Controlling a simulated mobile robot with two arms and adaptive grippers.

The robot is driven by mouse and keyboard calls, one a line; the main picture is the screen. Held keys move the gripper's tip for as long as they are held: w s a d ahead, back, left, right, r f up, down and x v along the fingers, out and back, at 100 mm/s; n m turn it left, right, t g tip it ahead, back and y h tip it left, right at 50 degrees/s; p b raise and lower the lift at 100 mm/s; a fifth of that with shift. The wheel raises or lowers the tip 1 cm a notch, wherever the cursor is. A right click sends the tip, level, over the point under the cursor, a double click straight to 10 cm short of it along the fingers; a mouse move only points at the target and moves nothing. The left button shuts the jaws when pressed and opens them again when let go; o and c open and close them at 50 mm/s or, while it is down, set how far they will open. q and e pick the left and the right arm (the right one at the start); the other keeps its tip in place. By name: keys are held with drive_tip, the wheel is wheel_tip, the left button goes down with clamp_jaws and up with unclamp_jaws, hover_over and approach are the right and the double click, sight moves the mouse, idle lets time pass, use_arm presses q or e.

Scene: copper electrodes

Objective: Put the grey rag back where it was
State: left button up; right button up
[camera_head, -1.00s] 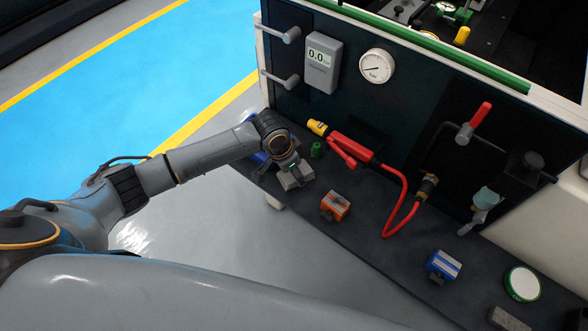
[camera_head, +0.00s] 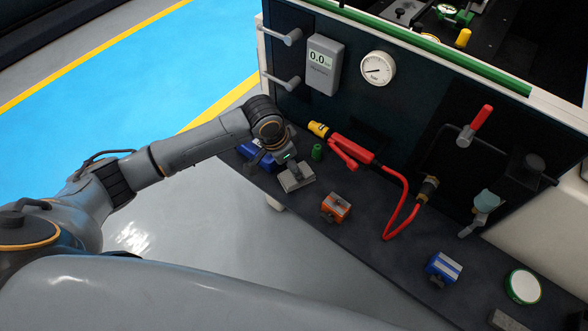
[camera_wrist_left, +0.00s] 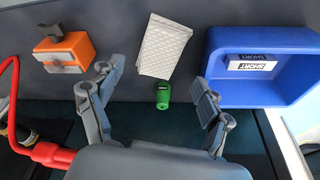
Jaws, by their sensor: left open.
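The grey rag (camera_head: 298,180) lies folded on the dark shelf at the left end, below my left gripper (camera_head: 276,166). In the left wrist view the rag (camera_wrist_left: 163,45) is a pale, quilted rectangle lying beyond the fingertips. My left gripper (camera_wrist_left: 147,92) is open and empty there, its two fingers spread wide and apart from the rag. In the head view the wrist and fingers partly cover the rag's upper side. My right gripper is not in view.
A small green cylinder (camera_wrist_left: 163,96) stands beside the rag. A blue bin (camera_wrist_left: 262,92) is on one side, an orange block (camera_wrist_left: 65,52) on the other. A red tool with a hose (camera_head: 352,150) lies behind. A blue box (camera_head: 443,266) and round tin (camera_head: 523,284) stand farther right.

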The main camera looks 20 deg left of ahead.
sight(285, 180)
use_arm(q)
drive_tip(key=v, duration=0.6)
drive_tip(key=shift+r, duration=0.15)
drive_tip(key=shift+s, duration=0.1)
drive_tip(key=s+d+f+n+t+h, duration=0.1)
drive_tip(key=s+d+f, duration=0.15)
drive_tip(key=s, duration=0.25)
drive_tip(key=s+d+f+h, duration=0.1)
drive_tip(key=s+d, duration=0.3)
drive_tip(key=s, duration=0.1)
drive_tip(key=s+a+f+n+y, duration=0.2)
drive_tip(key=s+a+n+y, duration=0.25)
drive_tip(key=s+a, duration=0.7)
wheel_tip(285, 180, down, 27)
drive_tip(key=s+d+g, duration=0.1)
drive_tip(key=s+d, duration=0.1)
drive_tip(key=s, duration=0.1)
drive_tip(key=s+a+f+g, duration=0.1)
drive_tip(key=s+a+f, duration=0.2)
drive_tip(key=s+f, duration=1.2)
drive_tip(key=shift+s+a, duration=0.2)
drive_tip(key=shift+s, duration=0.25)
